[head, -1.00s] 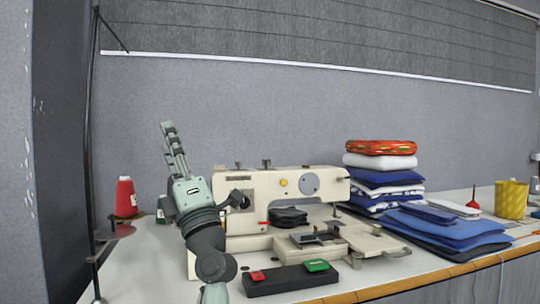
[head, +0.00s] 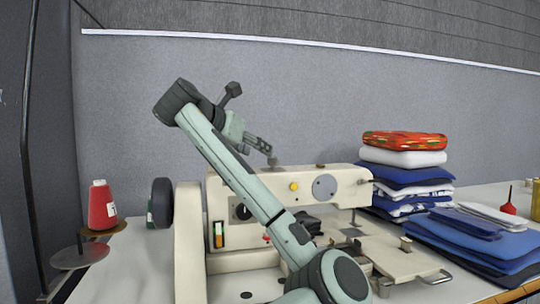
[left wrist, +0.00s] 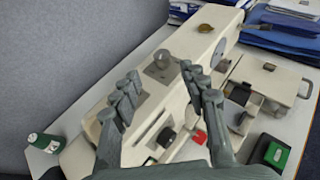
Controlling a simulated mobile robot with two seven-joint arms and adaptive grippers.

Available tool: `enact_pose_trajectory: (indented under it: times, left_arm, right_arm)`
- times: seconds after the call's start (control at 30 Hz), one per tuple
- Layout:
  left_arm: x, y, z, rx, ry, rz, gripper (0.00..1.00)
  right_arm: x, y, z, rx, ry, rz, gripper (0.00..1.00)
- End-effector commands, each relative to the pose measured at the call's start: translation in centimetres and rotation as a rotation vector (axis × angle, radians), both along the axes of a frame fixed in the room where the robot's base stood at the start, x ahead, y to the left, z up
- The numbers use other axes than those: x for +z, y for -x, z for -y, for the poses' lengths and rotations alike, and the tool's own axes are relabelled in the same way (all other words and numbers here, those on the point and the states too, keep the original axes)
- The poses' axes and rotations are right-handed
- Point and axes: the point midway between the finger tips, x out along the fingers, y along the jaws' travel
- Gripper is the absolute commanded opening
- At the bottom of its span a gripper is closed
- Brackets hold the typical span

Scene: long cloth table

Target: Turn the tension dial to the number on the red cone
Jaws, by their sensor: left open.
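The red cone (head: 102,208) stands on a small round holder left of the sewing machine; no number on it is readable. The cream sewing machine (head: 335,183) stands on the table; it also shows from above in the left wrist view (left wrist: 192,43). A round metal knob (head: 272,160) stands on its top, and in the left wrist view it (left wrist: 163,62) shows between my fingers. I cannot tell which is the tension dial. My left gripper (head: 262,147) is open above the machine top. My right gripper is not in view.
Folded fabrics (head: 405,175) are stacked right of the machine, with blue cloths (head: 475,235) in front. A green spool (left wrist: 45,142) stands at the machine's handwheel end. A box with a green button (left wrist: 275,153) lies before the machine. The wall is close behind.

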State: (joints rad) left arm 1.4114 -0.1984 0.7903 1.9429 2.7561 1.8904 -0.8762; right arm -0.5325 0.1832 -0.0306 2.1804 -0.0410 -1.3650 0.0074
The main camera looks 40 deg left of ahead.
Motion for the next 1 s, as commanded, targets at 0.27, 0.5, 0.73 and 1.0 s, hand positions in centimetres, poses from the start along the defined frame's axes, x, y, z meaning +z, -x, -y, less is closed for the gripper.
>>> enact_pose_trajectory:
  times: [0.27, 0.5, 0.73, 1.0]
  left_arm:
    - [-0.8, -2.5, 0.1, -0.014, 0.003, -0.001, 0.44]
    - [-2.2, -5.8, -0.2, -0.01, 0.002, -0.001, 0.44]
    - [-2.8, -7.1, -0.4, -0.009, 0.002, 0.003, 0.44]
    - [-2.8, -7.2, -0.4, -0.008, 0.002, 0.003, 0.38]
  right_arm:
    - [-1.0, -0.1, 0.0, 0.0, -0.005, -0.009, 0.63]
    - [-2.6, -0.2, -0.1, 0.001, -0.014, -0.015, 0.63]
    - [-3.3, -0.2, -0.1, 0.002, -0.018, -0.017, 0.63]
    - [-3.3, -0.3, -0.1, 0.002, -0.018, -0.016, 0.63]
